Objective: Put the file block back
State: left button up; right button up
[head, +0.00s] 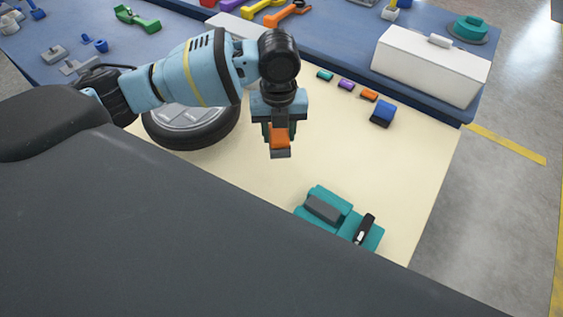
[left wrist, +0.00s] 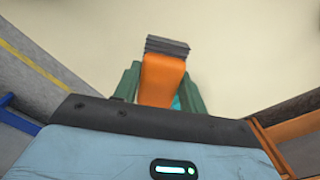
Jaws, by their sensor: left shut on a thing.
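The file block (head: 280,141), orange with a grey ridged end, is held in my left gripper (head: 279,131), above the cream mat. In the left wrist view the file block (left wrist: 163,75) sits between the two green fingers of my left gripper (left wrist: 158,86), its grey end pointing away. A teal holder (head: 316,198) lies on the mat below and to the right, apart from the block. It carries a dark grey block (head: 323,208) and a black tool with a light part (head: 364,230). My right gripper is not in view.
A tyre (head: 190,128) lies on the mat behind my left arm. Small coloured blocks and a blue block (head: 383,113) stand near a white toolbox (head: 428,68). Coloured tools lie at the back. The mat (head: 240,170) between tyre and holder is clear.

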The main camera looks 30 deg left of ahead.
aim_at(281, 163)
pick_arm(q)
jog(key=m, duration=0.2)
jog(key=w+f+m, duration=0.1)
jog(key=m, duration=0.1)
jog(key=shift+w+a+m, duration=0.1)
jog(key=shift+m, duration=0.2)
jog(key=m, duration=0.3)
jog(key=shift+w+a+f+m+b, duration=0.1)
jog(key=shift+w+f+m+b, duration=0.2)
jog(key=shift+w+b, duration=0.1)
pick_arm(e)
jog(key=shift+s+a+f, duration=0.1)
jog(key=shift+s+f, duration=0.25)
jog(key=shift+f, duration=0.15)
pick_arm(q)
jog(key=shift+f, duration=4.95)
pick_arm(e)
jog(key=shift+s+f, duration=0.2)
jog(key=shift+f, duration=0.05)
pick_arm(q)
jog(key=shift+f, duration=0.1)
jog(key=o, duration=0.4)
jog(key=shift+f, duration=0.1)
jog(key=o, duration=0.5)
